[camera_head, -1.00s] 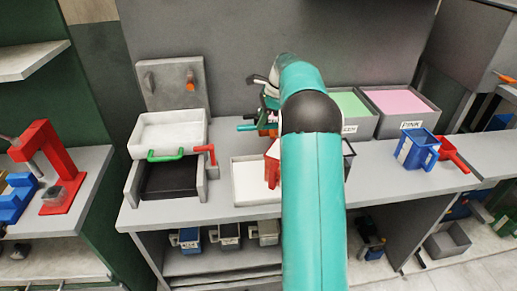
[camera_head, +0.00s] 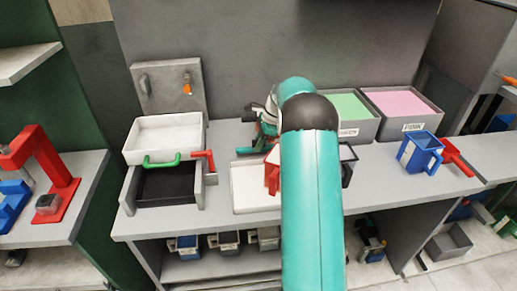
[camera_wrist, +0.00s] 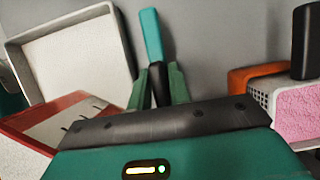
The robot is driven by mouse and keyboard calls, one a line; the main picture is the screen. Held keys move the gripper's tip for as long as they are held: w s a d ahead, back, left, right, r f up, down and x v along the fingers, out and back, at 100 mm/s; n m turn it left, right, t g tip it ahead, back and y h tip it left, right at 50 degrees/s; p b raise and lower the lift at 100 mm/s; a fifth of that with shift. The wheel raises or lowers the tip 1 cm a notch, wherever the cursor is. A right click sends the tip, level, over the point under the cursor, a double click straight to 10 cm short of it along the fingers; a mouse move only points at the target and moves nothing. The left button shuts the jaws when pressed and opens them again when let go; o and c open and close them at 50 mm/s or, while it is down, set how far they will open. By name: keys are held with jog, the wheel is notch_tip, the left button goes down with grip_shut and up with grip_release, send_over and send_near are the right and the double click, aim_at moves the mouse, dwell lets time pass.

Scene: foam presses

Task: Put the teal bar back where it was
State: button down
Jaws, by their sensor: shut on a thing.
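The teal bar (camera_wrist: 151,36) has a dark lower part (camera_wrist: 157,84) in the wrist view. My gripper (camera_wrist: 158,78) is shut on that dark part, with the teal end reaching away beyond the fingers. In the head view my gripper (camera_head: 264,140) is over the middle of the counter, partly hidden by my arm. A teal end of the bar (camera_head: 247,150) shows left of it, just above the back edge of a shallow white tray (camera_head: 247,187). I cannot tell whether the bar touches anything.
A press with a white pan (camera_head: 165,137), green handle and red lever stands left. Bins of green foam (camera_head: 347,108) and pink foam (camera_head: 405,104) stand behind right. A pink block (camera_wrist: 296,115) shows close in the wrist view.

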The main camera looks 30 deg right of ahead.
jog(key=shift+f, duration=1.4)
jog(key=shift+d, duration=0.1)
jog(key=shift+f, duration=0.15)
jog(key=c, duration=1.3)
grip_release()
